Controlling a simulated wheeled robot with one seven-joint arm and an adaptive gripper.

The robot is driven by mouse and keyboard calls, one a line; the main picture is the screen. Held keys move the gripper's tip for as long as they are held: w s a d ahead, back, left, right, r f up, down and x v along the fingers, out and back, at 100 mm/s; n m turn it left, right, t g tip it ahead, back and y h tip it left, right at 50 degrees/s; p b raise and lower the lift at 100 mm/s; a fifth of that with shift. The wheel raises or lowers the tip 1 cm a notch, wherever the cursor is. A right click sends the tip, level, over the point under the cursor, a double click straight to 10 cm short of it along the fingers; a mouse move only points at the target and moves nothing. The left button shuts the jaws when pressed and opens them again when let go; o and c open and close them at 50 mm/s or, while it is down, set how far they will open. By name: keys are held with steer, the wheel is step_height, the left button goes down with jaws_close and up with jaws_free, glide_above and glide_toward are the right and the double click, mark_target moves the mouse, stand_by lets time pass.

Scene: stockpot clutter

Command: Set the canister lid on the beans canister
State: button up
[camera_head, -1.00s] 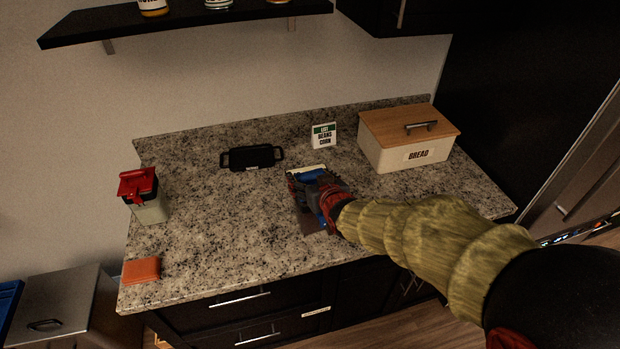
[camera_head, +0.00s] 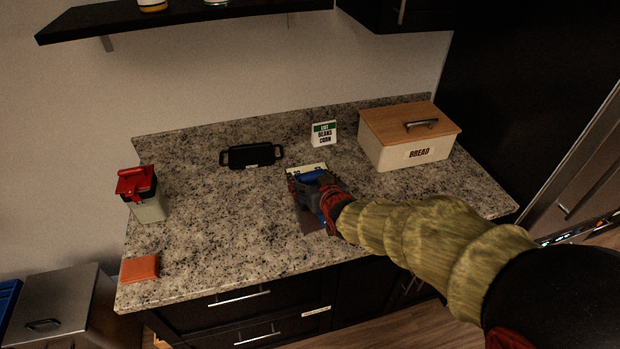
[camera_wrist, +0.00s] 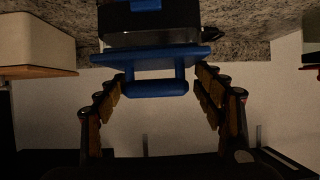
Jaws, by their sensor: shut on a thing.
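The blue canister lid (camera_wrist: 150,60) fills the upper middle of the wrist view, with its blue handle (camera_wrist: 155,88) between my fingers. My gripper (camera_wrist: 162,98) is shut on that handle. A dark box-shaped canister with a pale rim (camera_wrist: 150,38) lies right beyond the lid, in line with it; it seems to be the beans canister, but no label is readable. I cannot tell whether lid and rim touch. In the head view my gripper (camera_head: 318,190) covers most of the canister; a pale edge (camera_head: 306,169) and some blue show.
A bread box (camera_head: 408,140) stands at the back right, with a small sign (camera_head: 324,133) to its left. A black two-handled item (camera_head: 251,156) lies at the back. A red-topped container (camera_head: 144,195) and an orange block (camera_head: 140,268) are at the left. The counter's left middle is clear.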

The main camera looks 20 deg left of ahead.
steer(key=shift+f, duration=0.1)
steer(key=o, duration=1.2)
steer(key=shift+o, duration=0.2)
steer(key=v, duration=1.2)
steer(key=shift+s+f, duration=0.1)
steer(key=shift+f, duration=0.05)
